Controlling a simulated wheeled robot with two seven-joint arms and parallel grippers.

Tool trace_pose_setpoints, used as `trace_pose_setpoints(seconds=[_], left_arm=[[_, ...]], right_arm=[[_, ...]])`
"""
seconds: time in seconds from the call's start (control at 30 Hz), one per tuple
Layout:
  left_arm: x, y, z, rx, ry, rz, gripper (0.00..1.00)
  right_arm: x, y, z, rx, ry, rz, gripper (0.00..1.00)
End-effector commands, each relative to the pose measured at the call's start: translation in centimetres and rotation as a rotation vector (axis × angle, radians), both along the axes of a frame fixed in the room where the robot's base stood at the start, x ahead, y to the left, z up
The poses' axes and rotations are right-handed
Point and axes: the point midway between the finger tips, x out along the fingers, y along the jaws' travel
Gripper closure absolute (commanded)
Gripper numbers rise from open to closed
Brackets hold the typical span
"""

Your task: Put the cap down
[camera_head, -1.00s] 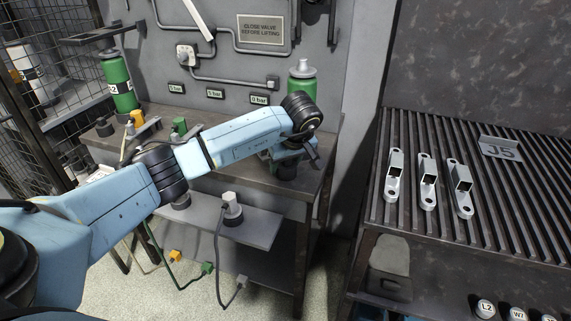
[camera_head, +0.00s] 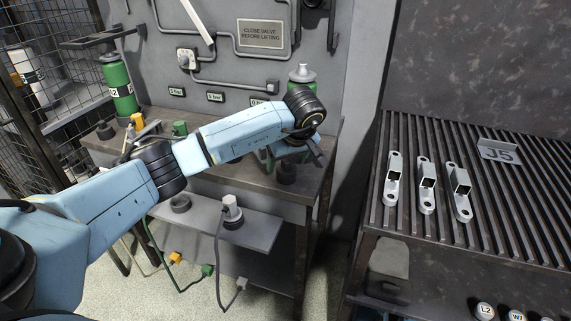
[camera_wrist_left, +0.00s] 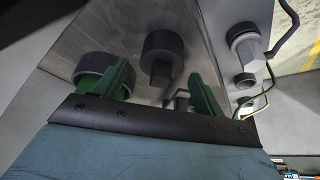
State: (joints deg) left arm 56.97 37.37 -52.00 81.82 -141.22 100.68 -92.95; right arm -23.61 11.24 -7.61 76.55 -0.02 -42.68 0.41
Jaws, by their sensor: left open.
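A dark round cap (camera_head: 286,173) stands on the workbench near its right end, below my left gripper. In the left wrist view a dark cap with a narrower block on it (camera_wrist_left: 163,55) shows between and beyond the fingers, apart from them. My left gripper (camera_head: 305,157) is above the bench; its two green fingers (camera_wrist_left: 163,92) are spread with nothing between them. In the head view my wrist partly hides the fingers. My right gripper is in neither view.
A green bottle (camera_head: 301,85) stands behind my left wrist, close to it. Another green bottle (camera_head: 119,88) is at the bench's far left. A lower shelf (camera_head: 245,235) carries a white plug (camera_head: 231,208). A slatted rack (camera_head: 510,190) at right holds three metal brackets (camera_head: 427,184).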

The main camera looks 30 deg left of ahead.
Motion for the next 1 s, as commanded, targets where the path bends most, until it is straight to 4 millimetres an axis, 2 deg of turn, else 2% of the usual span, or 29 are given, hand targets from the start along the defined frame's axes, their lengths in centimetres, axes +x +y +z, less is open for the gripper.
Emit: trace_pose_setpoints(seconds=[0.03, 0.1, 0.3, 1.0], left_arm=[[-0.1, -0.3, 1.2, 0.0, -0.003, -0.002, 0.3], [-0.4, -0.6, 2.3, 0.002, -0.003, -0.001, 0.3], [-0.9, -1.5, 4.3, 0.0, 0.0, 0.0, 0.3], [-1.0, -1.6, 4.6, 0.0, 0.002, 0.001, 0.3]], right_arm=[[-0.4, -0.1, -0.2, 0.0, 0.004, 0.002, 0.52], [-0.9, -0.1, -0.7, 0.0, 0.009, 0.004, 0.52], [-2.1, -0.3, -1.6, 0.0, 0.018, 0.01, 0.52], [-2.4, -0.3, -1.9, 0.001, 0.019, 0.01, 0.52]])
